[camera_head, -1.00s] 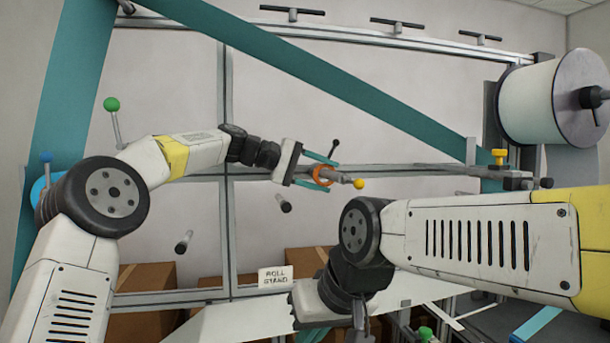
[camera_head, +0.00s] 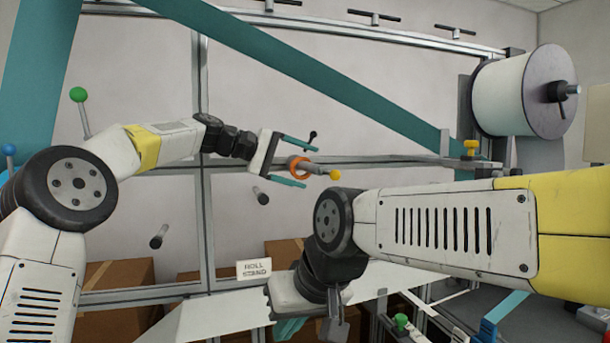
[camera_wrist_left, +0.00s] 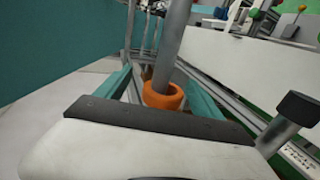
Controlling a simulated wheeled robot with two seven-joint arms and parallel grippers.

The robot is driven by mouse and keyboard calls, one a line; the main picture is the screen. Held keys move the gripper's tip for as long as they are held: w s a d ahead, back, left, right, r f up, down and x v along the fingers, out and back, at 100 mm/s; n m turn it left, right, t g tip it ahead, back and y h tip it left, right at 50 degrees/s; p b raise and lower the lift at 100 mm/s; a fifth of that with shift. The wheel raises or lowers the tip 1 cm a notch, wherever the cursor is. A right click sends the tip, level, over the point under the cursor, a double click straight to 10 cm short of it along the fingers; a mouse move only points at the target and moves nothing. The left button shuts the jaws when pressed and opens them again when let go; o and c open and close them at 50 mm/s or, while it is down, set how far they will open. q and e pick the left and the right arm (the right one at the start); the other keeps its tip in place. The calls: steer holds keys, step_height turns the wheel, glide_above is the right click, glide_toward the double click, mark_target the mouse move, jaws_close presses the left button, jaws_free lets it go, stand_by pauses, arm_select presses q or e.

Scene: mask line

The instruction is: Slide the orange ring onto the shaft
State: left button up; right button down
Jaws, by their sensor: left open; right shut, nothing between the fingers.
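The orange ring (camera_head: 292,163) sits around the grey shaft (camera_head: 316,168), left of a yellow ball (camera_head: 334,174) in the head view. In the left wrist view the ring (camera_wrist_left: 163,96) encircles the near end of the shaft (camera_wrist_left: 171,45). My left gripper (camera_head: 311,166) is open. Its teal fingers lie on either side of the ring, apart from it. The left wrist view shows a gap between the ring and each finger. My right gripper (camera_head: 290,328) is shut and empty, low at the bottom edge of the head view, partly cut off.
A white roll (camera_head: 500,98) hangs at the upper right, with a teal band (camera_head: 340,82) running diagonally across the frame. Metal pegs (camera_head: 159,236) stick out at the left. A "roll stand" sign (camera_head: 254,269) stands below, near cardboard boxes (camera_head: 118,275).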

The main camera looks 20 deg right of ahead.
arm_select(q)
steer(key=s+a, duration=0.2)
steer(key=s, duration=2.6)
steer(key=w+a+f+t+y, duration=0.2)
steer(key=a+f+y, duration=0.1)
steer(key=a+f, duration=0.4)
steer(key=w+a+f+t+y, duration=0.25)
steer(key=a+f, duration=0.25)
steer(key=a, duration=0.4)
steer(key=s+a+f+y, duration=0.1)
steer(key=a+f+y, duration=0.1)
steer(key=a, duration=0.5)
steer(key=s+a+f+t+y, duration=0.1)
steer(key=s+a+f+y, duration=0.1)
steer(key=a+f, duration=0.3)
steer(key=s+a+f+t+y, duration=0.1)
steer(key=a+f, duration=0.3)
steer(key=a, duration=0.7)
steer(key=shift+s+a+y, duration=0.15)
steer(key=shift+s+y, duration=0.1)
steer(key=shift+y, duration=0.5)
steer(key=shift+r+t, duration=0.1)
steer(key=shift+t, duration=0.15)
